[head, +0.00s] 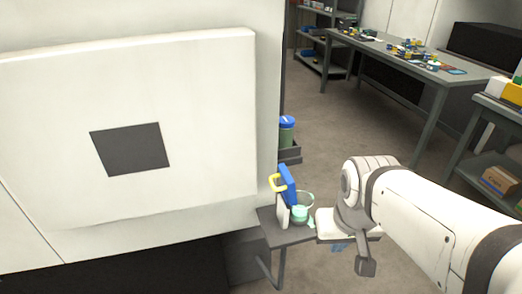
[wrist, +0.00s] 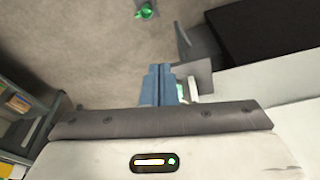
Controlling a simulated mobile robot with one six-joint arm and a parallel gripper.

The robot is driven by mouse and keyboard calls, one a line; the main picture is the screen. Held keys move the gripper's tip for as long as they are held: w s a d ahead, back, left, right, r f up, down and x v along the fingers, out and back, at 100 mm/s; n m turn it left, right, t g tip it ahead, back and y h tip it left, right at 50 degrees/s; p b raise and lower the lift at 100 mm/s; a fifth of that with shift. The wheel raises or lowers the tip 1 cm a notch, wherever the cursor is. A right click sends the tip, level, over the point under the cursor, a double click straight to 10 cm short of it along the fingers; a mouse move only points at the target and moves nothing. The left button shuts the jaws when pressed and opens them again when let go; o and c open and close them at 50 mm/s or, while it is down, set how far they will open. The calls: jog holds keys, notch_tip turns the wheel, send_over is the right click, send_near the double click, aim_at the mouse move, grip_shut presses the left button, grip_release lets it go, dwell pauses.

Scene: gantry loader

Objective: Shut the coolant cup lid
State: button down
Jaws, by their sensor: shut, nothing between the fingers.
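The coolant cup (head: 307,201) looks clear with pale green contents and stands on a small grey shelf (head: 286,238) beside the machine in the head view. My gripper (head: 340,247) is right of the cup and mostly hidden behind my wrist in the head view. In the wrist view its blue fingers (wrist: 158,70) are together and empty, apart from the cup. Part of the shelf (wrist: 198,75) shows beside them; the cup cannot be made out clearly there.
The white machine front (head: 200,100) with a dark square fills the left. A green container with a blue top (head: 287,130) stands behind its edge. A workbench (head: 405,55) with small parts and a shelf rack (head: 325,45) are farther back. Open floor (head: 350,125) lies between.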

notch_tip(320, 180, down, 8)
jog(key=d+n+g+h+b, duration=0.2)
jog(key=n+h+b, duration=0.15)
jog(key=b, duration=0.35)
jog(key=n+t+h+b, duration=0.7)
jog(key=n+t+b, duration=0.5)
jog(key=t+b, duration=0.55)
send_near(279, 188)
jog(key=w+a+f, duration=0.1)
jog(key=a+f, duration=0.1)
jog(key=a, duration=0.2)
jog(key=x, duration=0.9)
jog(key=shift+w, duration=0.5)
